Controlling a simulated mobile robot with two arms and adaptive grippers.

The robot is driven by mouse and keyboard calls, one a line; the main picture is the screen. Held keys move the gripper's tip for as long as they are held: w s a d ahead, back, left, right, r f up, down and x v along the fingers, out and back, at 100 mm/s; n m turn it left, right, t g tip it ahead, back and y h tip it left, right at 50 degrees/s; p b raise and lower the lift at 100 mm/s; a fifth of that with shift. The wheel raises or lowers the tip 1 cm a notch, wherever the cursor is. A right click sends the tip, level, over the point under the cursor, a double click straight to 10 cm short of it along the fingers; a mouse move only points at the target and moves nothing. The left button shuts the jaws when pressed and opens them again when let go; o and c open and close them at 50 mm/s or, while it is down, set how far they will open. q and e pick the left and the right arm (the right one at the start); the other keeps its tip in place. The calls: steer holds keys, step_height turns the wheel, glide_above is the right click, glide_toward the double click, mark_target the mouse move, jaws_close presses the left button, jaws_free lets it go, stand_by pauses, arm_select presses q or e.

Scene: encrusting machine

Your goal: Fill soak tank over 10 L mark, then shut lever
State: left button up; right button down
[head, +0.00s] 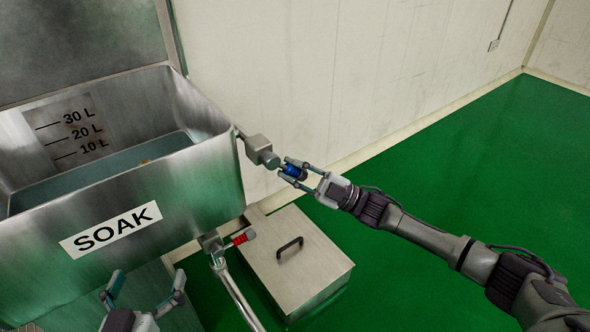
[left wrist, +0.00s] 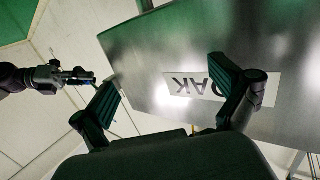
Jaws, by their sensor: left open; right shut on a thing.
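The steel SOAK tank (head: 165,190) stands at left with 10, 20 and 30 L marks on its inner back wall. Water (head: 100,170) lies in it, its edge appearing slightly below the 10 L line. A small orange thing shows at the water's far edge. A valve with a blue-handled lever (head: 291,170) sits at the tank's right back side. My right gripper (head: 298,170) is shut on the blue handle. My left gripper (head: 146,286) is open and empty in front of the tank; the left wrist view shows its spread fingers (left wrist: 170,90) before the tank face (left wrist: 180,45).
A red-handled valve (head: 243,237) and a pipe (head: 236,290) are at the tank's lower right corner. A steel box with a black handle (head: 300,275) stands on the floor beside it. The green floor (head: 470,150) at right is clear up to the pale wall (head: 330,70).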

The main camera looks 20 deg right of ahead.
arm_select(q)
steer(key=shift+w+d+r+t+h, duration=0.1)
steer(key=shift+d+r+t+h, duration=0.1)
steer(key=shift+r+t, duration=0.35)
steer(key=shift+d+r+t+h, duration=0.1)
steer(key=shift+r+t+h, duration=0.15)
steer(key=shift+r, duration=0.55)
arm_select(e)
steer(key=shift+s+a+f+m+t, duration=0.1)
steer(key=shift+a+f+m+t, duration=0.2)
steer(key=shift+m+t, duration=0.55)
steer(key=c, duration=1)
jaws_free()
steer(key=v, duration=1.2)
steer(key=shift+d, duration=0.1)
